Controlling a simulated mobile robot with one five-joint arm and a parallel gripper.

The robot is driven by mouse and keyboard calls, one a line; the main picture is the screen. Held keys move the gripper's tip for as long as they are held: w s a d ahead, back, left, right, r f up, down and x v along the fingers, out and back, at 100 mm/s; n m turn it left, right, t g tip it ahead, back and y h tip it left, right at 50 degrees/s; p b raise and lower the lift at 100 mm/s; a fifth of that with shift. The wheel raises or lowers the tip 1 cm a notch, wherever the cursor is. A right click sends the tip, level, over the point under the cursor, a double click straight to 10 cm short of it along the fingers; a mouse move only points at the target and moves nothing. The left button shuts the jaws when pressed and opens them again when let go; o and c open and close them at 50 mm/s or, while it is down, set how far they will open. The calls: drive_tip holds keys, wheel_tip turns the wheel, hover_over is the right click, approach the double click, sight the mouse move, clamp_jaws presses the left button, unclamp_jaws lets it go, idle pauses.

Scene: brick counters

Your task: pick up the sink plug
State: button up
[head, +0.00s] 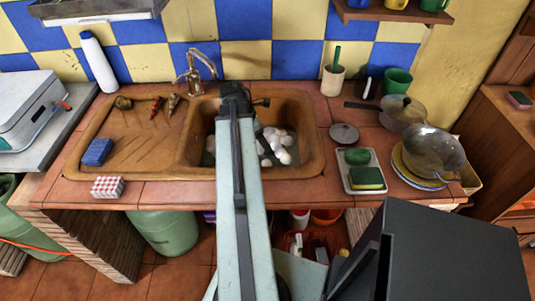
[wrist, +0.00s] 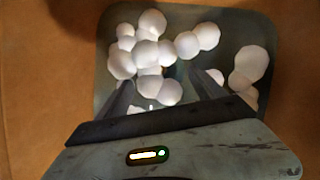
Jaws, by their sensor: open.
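My gripper (wrist: 166,88) is open in the wrist view, its two dark fingers pointing down into the sink basin (wrist: 112,78) among white foam balls (wrist: 150,50). In the head view the end of my arm (head: 236,98) is over the right-hand basin of the brown sink (head: 312,150), with foam balls (head: 278,142) to its right. I cannot make out the sink plug for certain. A small dark bluish patch shows between the foam balls, near the fingers, in the wrist view; I cannot tell what it is. Foam and my arm hide much of the basin floor.
A tap (head: 194,70) rises behind the sink. A blue sponge (head: 97,152) and several shells lie on the left drainboard. To the right are a round lid (head: 344,133), a tray (head: 350,185) with a green sponge, and a metal pan (head: 434,150).

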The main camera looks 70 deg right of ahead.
drive_tip(key=b+x, duration=0.4)
drive_tip(key=x, duration=0.2)
drive_tip(key=shift+b, duration=0.4)
drive_tip(key=shift+r, duration=0.15)
drive_tip(key=c, duration=1.5)
